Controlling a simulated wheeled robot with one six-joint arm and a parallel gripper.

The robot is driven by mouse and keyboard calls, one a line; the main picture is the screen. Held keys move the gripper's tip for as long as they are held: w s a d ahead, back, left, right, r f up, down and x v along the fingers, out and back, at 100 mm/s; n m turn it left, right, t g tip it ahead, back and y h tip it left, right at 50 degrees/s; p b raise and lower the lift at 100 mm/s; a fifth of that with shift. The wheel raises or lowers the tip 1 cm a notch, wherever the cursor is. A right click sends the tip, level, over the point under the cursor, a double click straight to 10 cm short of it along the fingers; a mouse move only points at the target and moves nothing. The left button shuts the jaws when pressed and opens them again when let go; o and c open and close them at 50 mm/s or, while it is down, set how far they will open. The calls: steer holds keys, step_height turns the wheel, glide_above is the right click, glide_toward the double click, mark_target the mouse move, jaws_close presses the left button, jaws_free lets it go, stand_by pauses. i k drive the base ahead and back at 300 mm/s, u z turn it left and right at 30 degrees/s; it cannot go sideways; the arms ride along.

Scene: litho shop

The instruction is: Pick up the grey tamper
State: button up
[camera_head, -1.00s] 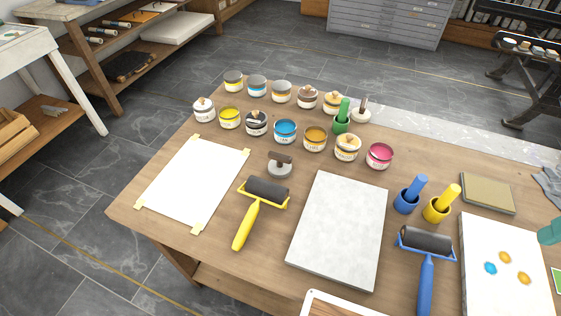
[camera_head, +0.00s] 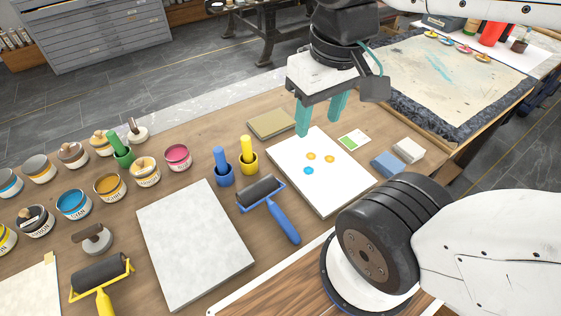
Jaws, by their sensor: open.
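What looks like the grey tamper (camera_head: 95,240), a round grey base with a brown bar handle, stands on the wooden table at the left, above the black roller with the yellow handle. A paler round-based tool with an upright handle (camera_head: 137,131) stands farther back near the jars. My gripper (camera_head: 318,127) has two teal fingers, open and empty, pointing down above the far edge of the white slab with colour spots (camera_head: 320,190). It is well to the right of the grey tamper and apart from it.
Several ink jars (camera_head: 108,187) crowd around the tamper's far side. A yellow-handled roller (camera_head: 100,275) lies just nearer.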

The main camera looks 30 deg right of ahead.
mark_target(96, 238)
steer(key=k, duration=1)
steer(key=u, duration=2.35)
steer(key=i, duration=1.55)
steer(key=z, duration=2.35)
steer(key=i, duration=0.5)
